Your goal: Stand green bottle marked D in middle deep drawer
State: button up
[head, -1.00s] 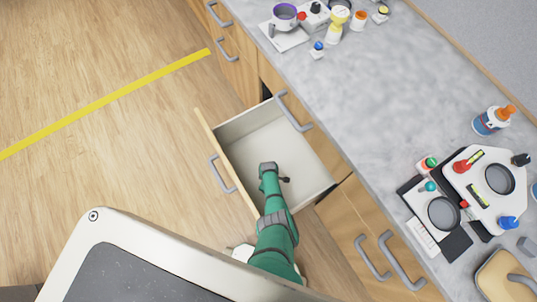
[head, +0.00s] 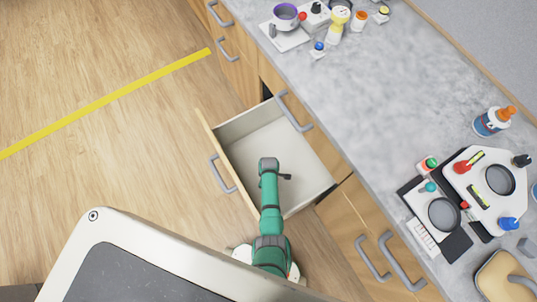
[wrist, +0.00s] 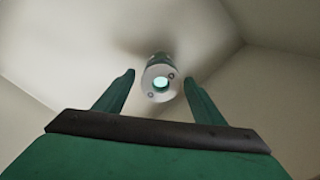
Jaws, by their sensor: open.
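A green bottle (wrist: 152,70) with a pale round top and teal centre shows in the wrist view. It seems to stand upright on the drawer floor. No letter is readable on it. My gripper (wrist: 159,76) is open, with one finger on each side of the bottle and a visible gap on both sides. The drawer's pale interior is otherwise empty as far as I see.
The grey counter (head: 400,90) runs along the right. It carries a blue-white bottle with an orange cap (head: 489,121), a white board (head: 486,205) and several small items at the back. Drawer handles (head: 295,110) stick out nearby.

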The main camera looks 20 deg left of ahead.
notch_tip(320, 180, up, 6)
jog(key=shift+d+f, duration=0.1)
jog(key=shift+f, duration=0.1)
jog(key=shift+s+r, duration=0.1)
jog(key=shift+r, duration=0.5)
